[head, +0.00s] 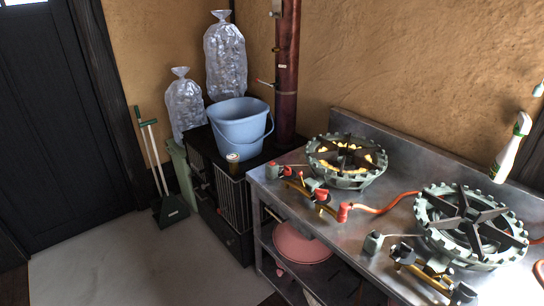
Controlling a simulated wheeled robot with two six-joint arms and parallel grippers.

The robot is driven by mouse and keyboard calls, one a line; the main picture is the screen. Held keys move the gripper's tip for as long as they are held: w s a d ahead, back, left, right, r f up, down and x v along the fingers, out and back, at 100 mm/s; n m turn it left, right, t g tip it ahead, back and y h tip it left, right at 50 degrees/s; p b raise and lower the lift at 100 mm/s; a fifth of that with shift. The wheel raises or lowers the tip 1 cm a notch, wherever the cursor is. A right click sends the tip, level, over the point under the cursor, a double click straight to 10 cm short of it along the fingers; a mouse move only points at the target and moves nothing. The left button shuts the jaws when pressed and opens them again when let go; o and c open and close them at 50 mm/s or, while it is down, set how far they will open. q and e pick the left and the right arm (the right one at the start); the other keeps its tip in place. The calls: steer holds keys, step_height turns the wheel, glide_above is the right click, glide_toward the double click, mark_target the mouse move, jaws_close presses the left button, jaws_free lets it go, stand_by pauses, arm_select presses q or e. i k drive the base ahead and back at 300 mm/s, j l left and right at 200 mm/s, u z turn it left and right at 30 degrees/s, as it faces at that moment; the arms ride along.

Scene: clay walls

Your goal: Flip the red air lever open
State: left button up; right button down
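The near-left gas burner (345,160) sits on the steel counter with a yellow-orange glow inside its ring. A brass valve pipe (300,184) in front of it carries several red parts, including a red piece at its left end (287,171), a red block in the middle (321,194) and a red fitting at the hose (343,211). A small lever with a red tip (260,81) also sticks out left from the dark red wall pipe (287,75). I cannot tell which red part is the air lever, or its position. Neither gripper is in view.
A second burner (470,225) with dark valves and brass pipe stands at the right of the counter (400,190). An orange hose (385,205) runs between them. A spray bottle (512,145) is at far right. A blue bucket (240,130) stands left.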

mark_target(300, 172)
steer(key=i+j+z, duration=0.1)
steer(key=i+j, duration=1.05)
steer(key=j, duration=0.3)
steer(key=l+z, duration=0.05)
